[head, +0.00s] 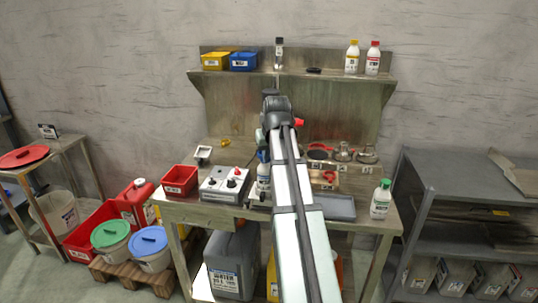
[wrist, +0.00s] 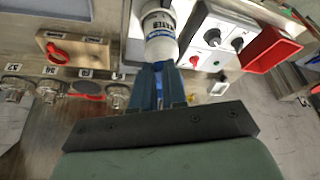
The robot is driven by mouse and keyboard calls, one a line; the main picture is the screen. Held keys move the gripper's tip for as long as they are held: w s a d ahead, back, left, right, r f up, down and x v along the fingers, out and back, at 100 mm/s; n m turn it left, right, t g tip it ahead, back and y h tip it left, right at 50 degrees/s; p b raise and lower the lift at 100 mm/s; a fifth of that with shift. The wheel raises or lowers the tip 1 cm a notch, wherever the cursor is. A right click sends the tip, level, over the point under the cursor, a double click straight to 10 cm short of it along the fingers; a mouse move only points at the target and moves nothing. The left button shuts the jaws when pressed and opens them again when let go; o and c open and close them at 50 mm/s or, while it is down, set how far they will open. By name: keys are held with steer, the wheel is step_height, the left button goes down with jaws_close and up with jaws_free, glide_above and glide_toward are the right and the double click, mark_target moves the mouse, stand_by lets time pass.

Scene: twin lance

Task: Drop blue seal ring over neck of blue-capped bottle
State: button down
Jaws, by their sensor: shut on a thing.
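The blue-capped bottle (head: 263,177) stands upright on the workbench, partly covered by my arm in the head view. In the wrist view its white body (wrist: 158,28) points towards my fingers, with its shoulder just beyond the tips. My gripper (wrist: 159,88) is shut, with a strip of blue between its fingers at the bottle's top. This looks like the blue seal ring (wrist: 159,80), but I cannot clearly separate ring from cap or see whether the ring encircles the neck. In the head view my arm mostly hides the fingers.
A control box (head: 224,184) and red bin (head: 180,180) stand left of the bottle. A wooden block (wrist: 75,48) bears a red ring (wrist: 57,52); glass jars (wrist: 48,90) stand near it. A green-capped bottle (head: 381,199) stands at the bench's right.

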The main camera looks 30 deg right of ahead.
steer(key=shift+f, duration=0.65)
stand_by(0.4)
steer(key=c, duration=1.1)
jaws_free()
steer(key=shift+r, duration=0.1)
steer(key=v, duration=1.3)
steer(key=shift+r, duration=0.3)
steer(key=shift+a, duration=0.1)
